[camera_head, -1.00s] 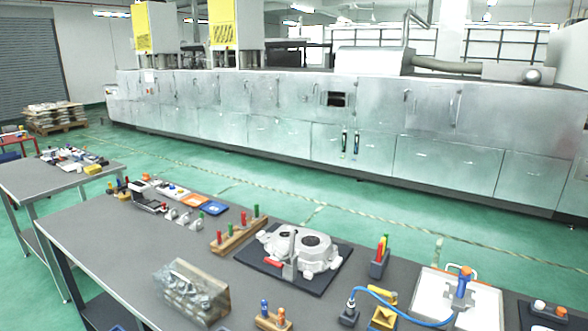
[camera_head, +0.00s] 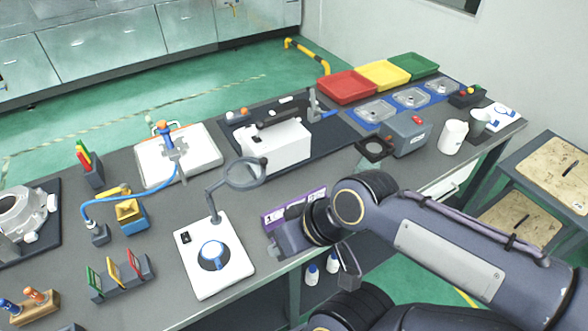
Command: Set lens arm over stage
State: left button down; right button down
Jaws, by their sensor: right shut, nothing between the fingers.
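The lens arm carries a round magnifying lens (camera_head: 245,173) in a grey ring, on a thin bent stalk rising from the back of a white base (camera_head: 238,275). The base stands on the grey table in the head view. Its stage (camera_head: 212,254) is a dark round plate with a blue-and-white round piece on it. The lens hangs up and to the right of the stage, not above it. My right gripper (camera_head: 281,242) is shut and empty, to the right of the base near the table's front edge. Its fingertips are hard to make out. My left gripper is out of view.
A purple numbered strip (camera_head: 287,208) lies beside my right gripper. A white box (camera_head: 274,145) stands behind the lens. A colour-framed rack (camera_head: 122,275) and a blue hose (camera_head: 125,199) are left of the base. Red (camera_head: 346,87), yellow and green trays stand at the far right.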

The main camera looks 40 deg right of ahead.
aim_at(262, 163)
jog(key=z, duration=1)
